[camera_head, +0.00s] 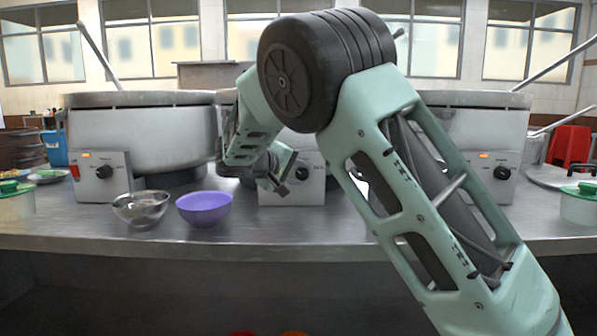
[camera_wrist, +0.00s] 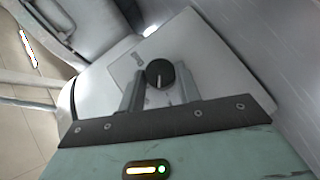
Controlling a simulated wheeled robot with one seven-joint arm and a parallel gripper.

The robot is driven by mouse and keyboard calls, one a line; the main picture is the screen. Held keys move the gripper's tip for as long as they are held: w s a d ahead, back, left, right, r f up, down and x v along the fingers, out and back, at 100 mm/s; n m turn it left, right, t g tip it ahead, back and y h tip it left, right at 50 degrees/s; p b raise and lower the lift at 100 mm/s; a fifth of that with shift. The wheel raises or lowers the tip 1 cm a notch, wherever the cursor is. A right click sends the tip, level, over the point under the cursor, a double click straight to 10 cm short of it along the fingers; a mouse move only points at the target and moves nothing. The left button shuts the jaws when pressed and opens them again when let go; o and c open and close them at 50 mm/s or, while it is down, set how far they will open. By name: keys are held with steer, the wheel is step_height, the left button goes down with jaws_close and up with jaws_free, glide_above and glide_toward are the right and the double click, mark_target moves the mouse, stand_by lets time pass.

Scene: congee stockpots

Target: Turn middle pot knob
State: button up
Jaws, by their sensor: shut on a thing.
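The middle pot's control box (camera_head: 310,190) stands on the steel counter, with a black round knob (camera_head: 302,173) on its front. In the wrist view the knob (camera_wrist: 160,73) shows a pale pointer line and sits between the two grey fingers of my gripper (camera_wrist: 160,82). My gripper is shut on this knob. In the head view my gripper (camera_head: 284,178) is at the front of the control box, beside the knob. Most of the middle pot is hidden behind my arm.
A left pot (camera_head: 140,135) and a right pot (camera_head: 475,130) have similar control boxes. A metal bowl (camera_head: 140,209) and a purple bowl (camera_head: 204,209) stand on the counter (camera_head: 300,235) left of the gripper. The counter front is clear in the middle. Ladle handles rise from the pots.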

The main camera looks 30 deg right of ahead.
steer(key=shift+a+f+n+h+p, duration=0.1)
steer(key=shift+f+n+h+p, duration=0.05)
steer(key=shift+n+h, duration=0.4)
steer(key=shift+a+f+n+h+p, duration=0.1)
steer(key=shift+n+h+p, duration=0.05)
steer(key=shift+n+h, duration=0.35)
steer(key=shift+d+h, duration=0.1)
steer(key=shift+h, duration=0.15)
steer(key=o, duration=1)
steer(key=shift+c, duration=0.2)
steer(key=p+v, duration=0.2)
steer(key=v, duration=1.5)
steer(key=shift+a+p, duration=0.2)
steer(key=shift+p, duration=0.15)
steer(key=shift+w, duration=0.1)
